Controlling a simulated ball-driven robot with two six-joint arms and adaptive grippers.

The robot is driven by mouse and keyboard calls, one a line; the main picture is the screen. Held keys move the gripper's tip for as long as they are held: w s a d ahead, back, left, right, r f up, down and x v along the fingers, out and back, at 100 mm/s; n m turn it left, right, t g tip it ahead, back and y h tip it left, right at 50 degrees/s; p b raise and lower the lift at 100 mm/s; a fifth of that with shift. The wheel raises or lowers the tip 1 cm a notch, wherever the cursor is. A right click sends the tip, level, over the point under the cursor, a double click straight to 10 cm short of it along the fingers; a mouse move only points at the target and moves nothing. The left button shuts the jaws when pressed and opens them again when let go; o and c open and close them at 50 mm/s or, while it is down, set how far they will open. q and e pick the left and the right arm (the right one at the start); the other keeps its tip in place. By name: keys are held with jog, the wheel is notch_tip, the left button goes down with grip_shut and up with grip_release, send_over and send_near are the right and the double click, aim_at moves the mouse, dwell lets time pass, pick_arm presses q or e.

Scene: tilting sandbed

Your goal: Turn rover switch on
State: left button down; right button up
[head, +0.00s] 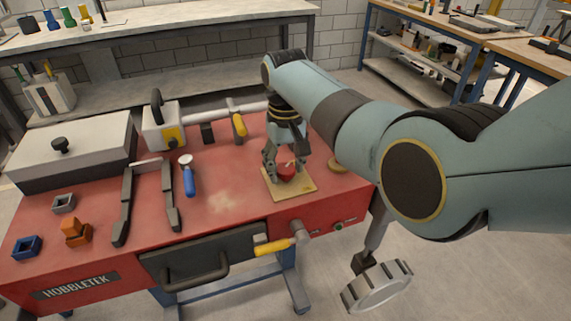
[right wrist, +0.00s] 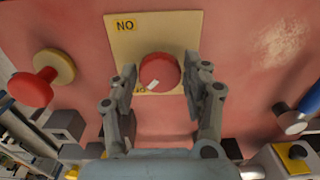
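A round red knob (head: 288,173) with a white mark sits on a beige square plate (head: 298,190) on the red bench top. In the right wrist view the knob (right wrist: 158,72) has its white mark toward the lower left. The plate (right wrist: 180,30) carries a yellow label reading "NO" in this view and a second label partly hidden by the knob. My right gripper (head: 285,162) points down over the knob. Its fingers (right wrist: 159,70) stand open on either side, with a gap at the left finger; I cannot tell whether the right one touches. My left gripper is out of view.
A blue-handled tool (head: 189,178) and dark rails (head: 127,205) lie left of the plate. A valve with a yellow lever (head: 240,125) stands behind. A lidded grey box (head: 75,150) fills the back left. Another yellow lever (head: 272,246) sticks out at the front.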

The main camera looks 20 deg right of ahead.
jog(key=c, duration=0.7)
jog(key=m+p, duration=0.1)
jog(key=m, duration=0.2)
jog(key=shift+r+p, duration=0.15)
jog(key=shift+p, duration=0.25)
jog(key=m+p, duration=0.1)
jog(key=m, duration=0.2)
jog(key=shift+m, duration=0.4)
jog(key=m+p, duration=0.1)
jog(key=m, duration=0.4)
jog(key=m+p, duration=0.1)
jog(key=m, duration=0.5)
